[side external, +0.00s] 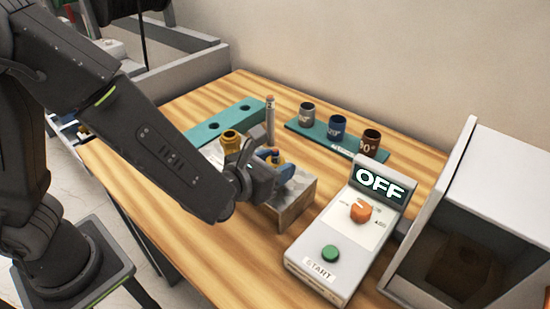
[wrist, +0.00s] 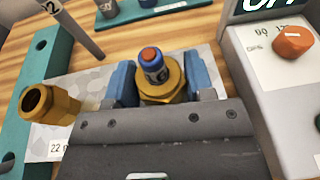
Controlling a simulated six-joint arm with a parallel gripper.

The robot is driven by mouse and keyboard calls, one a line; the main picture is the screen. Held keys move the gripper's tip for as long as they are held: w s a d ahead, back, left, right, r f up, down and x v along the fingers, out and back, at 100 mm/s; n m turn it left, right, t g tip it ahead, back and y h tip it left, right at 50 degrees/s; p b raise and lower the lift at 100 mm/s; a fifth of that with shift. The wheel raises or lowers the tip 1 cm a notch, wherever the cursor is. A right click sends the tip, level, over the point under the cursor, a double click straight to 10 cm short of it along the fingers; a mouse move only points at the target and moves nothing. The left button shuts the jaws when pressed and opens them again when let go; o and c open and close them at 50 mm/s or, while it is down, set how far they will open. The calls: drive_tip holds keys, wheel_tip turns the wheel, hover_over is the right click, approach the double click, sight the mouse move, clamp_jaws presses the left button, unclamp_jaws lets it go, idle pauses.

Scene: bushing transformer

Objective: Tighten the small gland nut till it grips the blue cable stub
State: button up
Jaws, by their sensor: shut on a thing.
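The small brass gland nut (wrist: 163,88) sits between the blue fingers of my gripper (wrist: 160,84) in the wrist view. My gripper is shut on it, one finger on each side. The blue cable stub (wrist: 154,66), with a red-orange tip, stands up through the middle of the nut; it also shows in the side view (side external: 275,154). In the side view my gripper (side external: 276,166) is low over the grey block (side external: 294,208) and hides most of the nut. How tightly the nut sits around the stub cannot be told.
A larger brass gland (wrist: 47,104) stands left of my gripper, beside a "22" label. An upright grey rod (side external: 270,122) is close behind. A teal bar with holes (side external: 230,120), a teal rack of cups (side external: 312,134) and a control box reading OFF (side external: 335,249) surround the block.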

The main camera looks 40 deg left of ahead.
drive_tip(key=shift+h, duration=0.3)
drive_tip(key=shift+m+g+h, duration=0.3)
drive_tip(key=shift+m+h, duration=0.8)
drive_tip(key=shift+h, duration=0.1)
drive_tip(key=o, duration=1.4)
drive_tip(key=shift+v, duration=3)
